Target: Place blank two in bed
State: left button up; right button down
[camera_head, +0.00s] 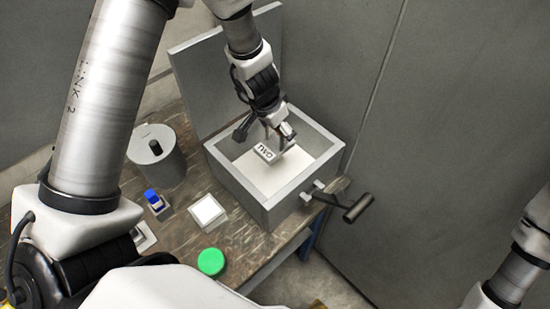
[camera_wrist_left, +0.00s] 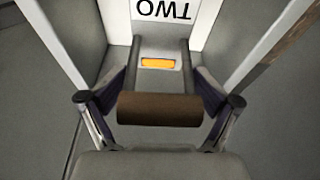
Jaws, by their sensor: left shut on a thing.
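The blank marked TWO (camera_head: 268,153) is a small white block inside an open grey box (camera_head: 248,187), over its pale floor (camera_head: 287,170). I cannot tell if it touches that floor. My left gripper (camera_head: 279,137) reaches down into the box from above and is shut on the blank. In the left wrist view the blank's white lettered face (camera_wrist_left: 166,9) is at the top, and a brown bar (camera_wrist_left: 160,109) lies between the fingers. The fingers hide part of the blank. My right gripper is out of view.
The box has a raised lid (camera_head: 215,75) at the back and a dark crank handle (camera_head: 358,208) at the right. A grey cylinder (camera_head: 157,165), a blue-topped piece (camera_head: 152,197), a white square (camera_head: 207,212) and a green disc (camera_head: 211,262) are on the wooden table (camera_head: 250,243).

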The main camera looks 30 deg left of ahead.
aim_at(278, 144)
pick_arm(q)
jog(key=f+b, duration=0.3)
jog(key=shift+s+d+f, duration=0.15)
jog(key=shift+s, duration=0.25)
jog(key=b+x, duration=0.4)
jog(key=s+b+x, duration=0.1)
jog(key=x, duration=0.1)
jog(key=shift+w+a+f+b, duration=0.1)
jog(key=shift+a+f+b, duration=0.25)
jog(key=shift+b, duration=0.05)
jog(key=shift+d+f, duration=0.1)
jog(key=shift+f, duration=0.1)
jog(key=o, duration=1.7)
jog(key=shift+c, duration=0.2)
